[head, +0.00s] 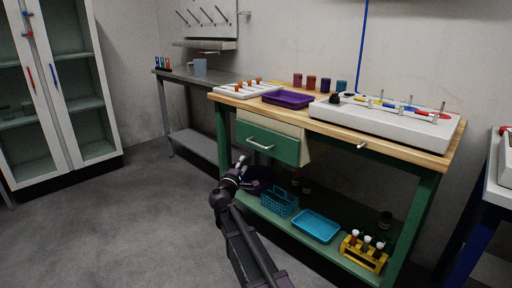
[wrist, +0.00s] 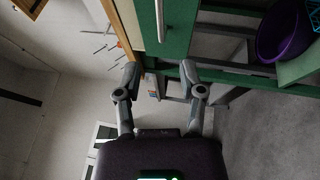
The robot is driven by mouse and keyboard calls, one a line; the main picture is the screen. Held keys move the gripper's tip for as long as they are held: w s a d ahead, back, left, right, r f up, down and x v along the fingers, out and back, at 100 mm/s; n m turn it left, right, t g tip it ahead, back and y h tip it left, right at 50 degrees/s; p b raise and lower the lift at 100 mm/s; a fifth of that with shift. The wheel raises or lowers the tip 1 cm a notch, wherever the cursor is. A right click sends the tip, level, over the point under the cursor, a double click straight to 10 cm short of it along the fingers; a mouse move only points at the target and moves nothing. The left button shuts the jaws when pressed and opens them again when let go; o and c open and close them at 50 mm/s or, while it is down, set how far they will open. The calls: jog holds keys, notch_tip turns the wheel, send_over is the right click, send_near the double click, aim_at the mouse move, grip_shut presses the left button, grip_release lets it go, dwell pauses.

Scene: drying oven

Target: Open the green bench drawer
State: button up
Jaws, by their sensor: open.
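The green bench drawer (head: 280,150) is under the left part of the wooden bench top, with a pale bar handle (head: 260,145) across its front. A cream panel shows above and beside the green front; I cannot tell whether the drawer is fully closed. My gripper (head: 245,172) is open and empty, just below and in front of the drawer in the head view. In the wrist view the handle (wrist: 159,20) lies ahead of my gripper (wrist: 159,76), roughly in line with the gap between the fingers and apart from them. The green front (wrist: 179,28) also shows there.
The bench top (head: 437,158) carries a purple tray (head: 288,99) and a long white unit (head: 380,122). The lower shelf holds a teal basket (head: 279,203), a blue tray (head: 315,226) and a yellow rack (head: 362,254). The floor (head: 140,220) to the left is clear.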

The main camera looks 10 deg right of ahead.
aim_at(256, 144)
jog(key=shift+w, duration=0.1)
jog(key=p+x, duration=0.2)
jog(key=x, duration=1.1)
jog(key=shift+w+d, duration=0.2)
jog(key=shift+w, duration=0.1)
grip_shut()
